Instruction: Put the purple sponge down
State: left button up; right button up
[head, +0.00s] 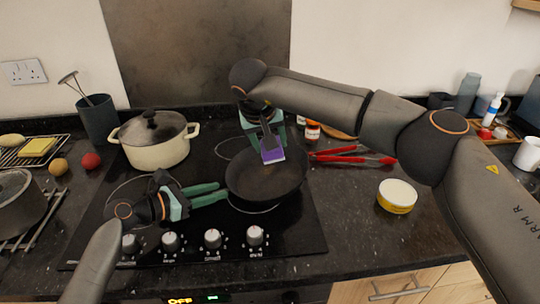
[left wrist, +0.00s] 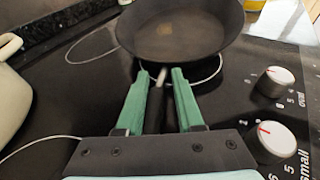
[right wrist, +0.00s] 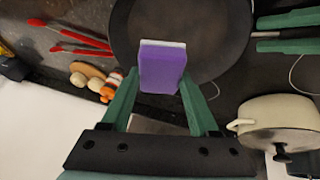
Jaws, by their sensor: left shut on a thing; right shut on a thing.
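The purple sponge (head: 273,155) has a pale layer along one edge. My right gripper (right wrist: 158,80) is shut on it, and the sponge also shows between the fingers in the right wrist view (right wrist: 162,70). It is over the far part of the black frying pan (head: 262,187); I cannot tell whether it touches the pan. My left gripper (head: 222,191) is at the pan's near left side, shut on the pan's handle (left wrist: 163,77). The pan also shows in the left wrist view (left wrist: 180,35).
Red tongs (head: 350,156) and a yellow-and-white tub (head: 397,196) lie right of the hob. Jars (head: 312,131) stand behind. Counter around the tub is clear.

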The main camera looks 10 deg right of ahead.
jog(key=shift+s+d+f, duration=0.25)
jog(key=shift+d+f, duration=0.15)
jog(key=shift+m+y, duration=0.4)
jog(key=shift+m, duration=0.1)
jog(key=s+d, duration=0.2)
jog(key=s+d+f, duration=0.1)
jog(key=s+d, duration=0.1)
jog(key=d, duration=0.1)
jog(key=shift+s+d, duration=0.1)
jog(key=shift+s, duration=0.15)
jog(key=s+d+y, duration=0.2)
jog(key=s+d, duration=0.6)
jog(key=d, duration=0.5)
jog(key=shift+n+g, duration=0.3)
jog(key=f, duration=0.9)
jog(key=shift+w+f, duration=0.3)
jog(key=shift+f, duration=0.05)
jog(key=shift+f, duration=0.1)
jog(key=o, duration=1.2)
